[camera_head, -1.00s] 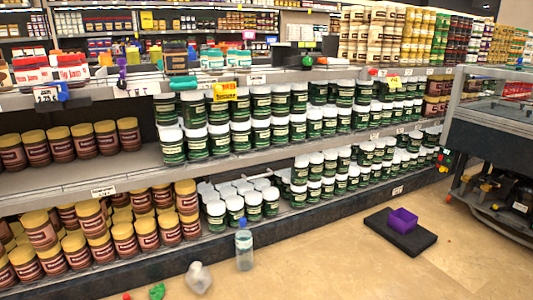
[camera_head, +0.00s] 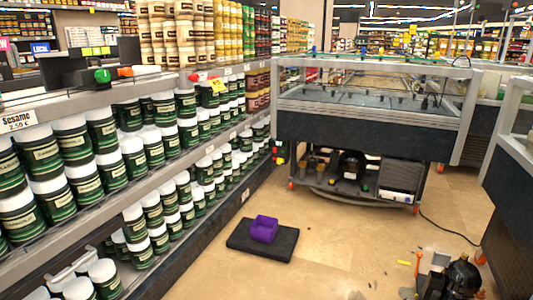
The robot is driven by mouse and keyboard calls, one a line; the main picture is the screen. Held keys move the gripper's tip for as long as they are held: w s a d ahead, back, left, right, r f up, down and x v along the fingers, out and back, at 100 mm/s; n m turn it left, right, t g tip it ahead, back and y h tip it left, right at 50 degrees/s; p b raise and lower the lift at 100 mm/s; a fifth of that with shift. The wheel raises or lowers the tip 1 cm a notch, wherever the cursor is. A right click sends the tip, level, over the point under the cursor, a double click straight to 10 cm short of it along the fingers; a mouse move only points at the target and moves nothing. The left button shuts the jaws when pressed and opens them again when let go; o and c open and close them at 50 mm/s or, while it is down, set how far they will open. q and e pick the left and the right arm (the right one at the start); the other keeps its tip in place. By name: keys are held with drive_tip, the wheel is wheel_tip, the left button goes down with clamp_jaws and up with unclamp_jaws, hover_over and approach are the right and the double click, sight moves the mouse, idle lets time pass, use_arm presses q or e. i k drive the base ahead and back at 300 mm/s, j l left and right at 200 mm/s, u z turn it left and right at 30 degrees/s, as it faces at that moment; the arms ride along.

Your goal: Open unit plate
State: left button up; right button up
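A grey and dark display freezer unit (camera_head: 380,110) stands at the back right with a glass top. Its lower compartment shows a black round machine (camera_head: 352,163) and a grey grille panel (camera_head: 401,176). I cannot tell which part is the unit plate. A white box with a small blue mark (camera_head: 397,196) sits at the compartment's lower front. A black machine (camera_head: 458,280), perhaps the vacuum pump, stands on the floor at the lower right and is cut off by the frame. Neither of my grippers is in view.
Shelves of green jars (camera_head: 75,170) line the left side. A black mat (camera_head: 240,242) with a purple box (camera_head: 264,229) lies on the floor. An orange-handled tool (camera_head: 418,262) and a dark cable (camera_head: 448,231) are at the right. The tiled floor between is mostly clear.

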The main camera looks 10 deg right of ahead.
sight(350, 173)
drive_tip(key=i+l+z, duration=0.2)
drive_tip(key=i+z, duration=0.65)
drive_tip(key=i+j+z, duration=0.1)
drive_tip(key=i+z, duration=0.3)
drive_tip(key=i, duration=0.2)
drive_tip(key=i+l+u, duration=0.15)
drive_tip(key=i, duration=0.35)
drive_tip(key=i+l+u, duration=0.15)
drive_tip(key=i, duration=0.35)
drive_tip(key=i+l+u, duration=0.15)
drive_tip(key=i+u, duration=0.2)
drive_tip(key=i+l+u, duration=0.7)
